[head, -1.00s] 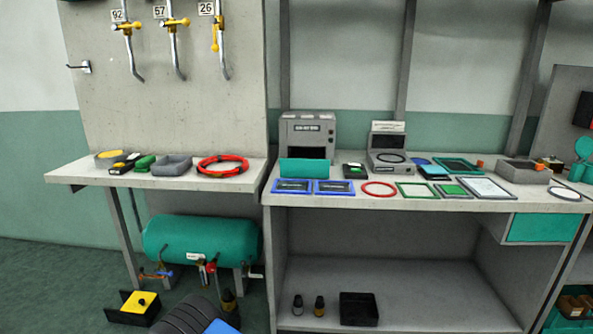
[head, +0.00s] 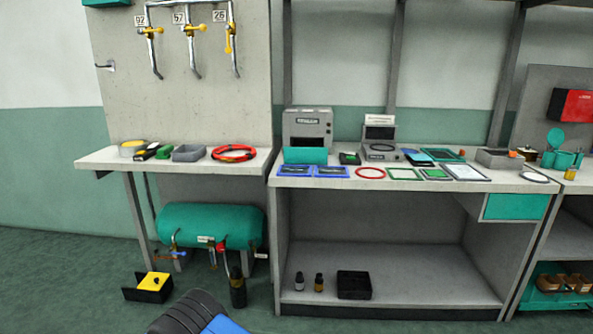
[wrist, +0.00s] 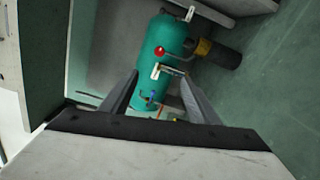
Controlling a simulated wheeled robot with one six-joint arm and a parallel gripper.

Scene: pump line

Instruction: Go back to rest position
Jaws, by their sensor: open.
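My gripper (wrist: 160,92) shows in the wrist view with its two grey fingers apart and nothing between them. Beyond the fingers, at some distance, is the teal tank (wrist: 150,55) with a red knob and pale handles. In the head view my gripper is not visible; only a dark and blue part of my own arm shows at the bottom edge. The same teal tank (head: 208,224) lies under the left bench in the head view.
The left bench (head: 105,160) holds a red hose coil (head: 233,153) and small bins. The right workbench (head: 420,182) carries frames and devices. A black and yellow box (head: 152,287) and a dark cylinder (head: 238,290) are on the floor. Floor at far left is clear.

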